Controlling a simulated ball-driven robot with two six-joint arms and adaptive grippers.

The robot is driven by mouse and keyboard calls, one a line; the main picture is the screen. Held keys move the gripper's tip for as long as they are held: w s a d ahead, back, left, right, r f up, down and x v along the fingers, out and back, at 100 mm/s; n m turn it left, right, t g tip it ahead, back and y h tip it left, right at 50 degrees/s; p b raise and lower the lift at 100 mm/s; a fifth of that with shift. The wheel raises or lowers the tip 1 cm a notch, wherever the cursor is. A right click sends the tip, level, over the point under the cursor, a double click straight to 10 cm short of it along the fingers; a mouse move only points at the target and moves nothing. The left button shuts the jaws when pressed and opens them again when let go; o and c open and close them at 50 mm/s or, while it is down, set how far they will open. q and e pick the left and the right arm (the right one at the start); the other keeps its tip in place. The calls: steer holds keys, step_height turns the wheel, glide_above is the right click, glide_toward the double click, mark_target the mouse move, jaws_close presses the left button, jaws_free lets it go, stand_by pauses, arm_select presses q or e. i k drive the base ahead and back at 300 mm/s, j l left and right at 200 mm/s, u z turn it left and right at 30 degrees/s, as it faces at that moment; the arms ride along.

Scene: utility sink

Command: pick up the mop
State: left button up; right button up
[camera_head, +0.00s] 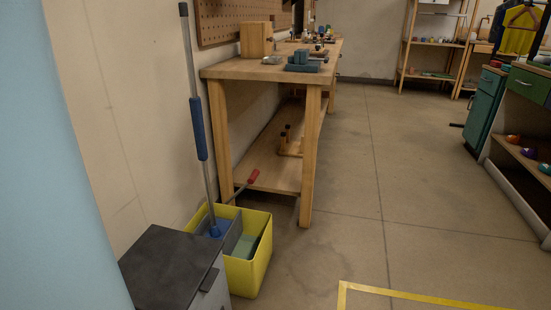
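The mop (200,128) stands almost upright, leaning slightly, near the left wall. It has a grey metal pole with a blue grip sleeve around its middle. Its blue lower end sits in a yellow bucket (258,262) on the floor, and the part below the rim is partly hidden. Neither of my grippers shows in the head view.
A dark-topped grey cabinet (168,268) stands in front of the bucket at lower left. A wooden workbench (310,150) is just behind the bucket. A red-handled tool (253,176) leans out near the bench. Open floor (370,230) lies to the right, with yellow tape (420,297).

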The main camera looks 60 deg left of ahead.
mark_target(219, 227)
steer(key=u, duration=2.35)
